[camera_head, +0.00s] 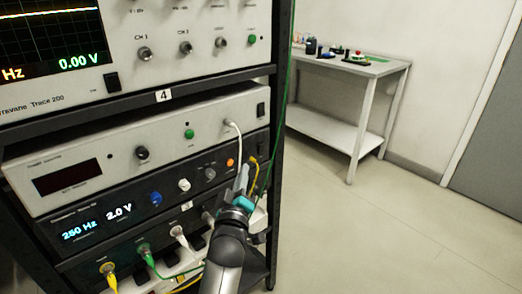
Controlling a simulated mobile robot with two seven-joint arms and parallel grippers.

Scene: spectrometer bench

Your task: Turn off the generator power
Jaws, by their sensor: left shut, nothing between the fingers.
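The generator (130,222) is a dark panel in the rack, and its lit display (90,222) reads 250 Hz and 2.0 V. It has a blue knob (156,198), a white knob (184,185) and an orange button or socket (230,162). My left gripper (242,172) is in front of the panel's right end, with its fingers shut and empty. I cannot tell whether the fingers touch the panel. I cannot clearly make out the generator's power switch; the gripper and cables cover part of that end. My right gripper is not in view.
Above the generator is a grey unit (70,154) with a dark red display and a black switch (262,109). An oscilloscope (60,97) sits on top. White, yellow and green cables (180,240) hang nearby. A side table (345,66) stands behind; the floor right is clear.

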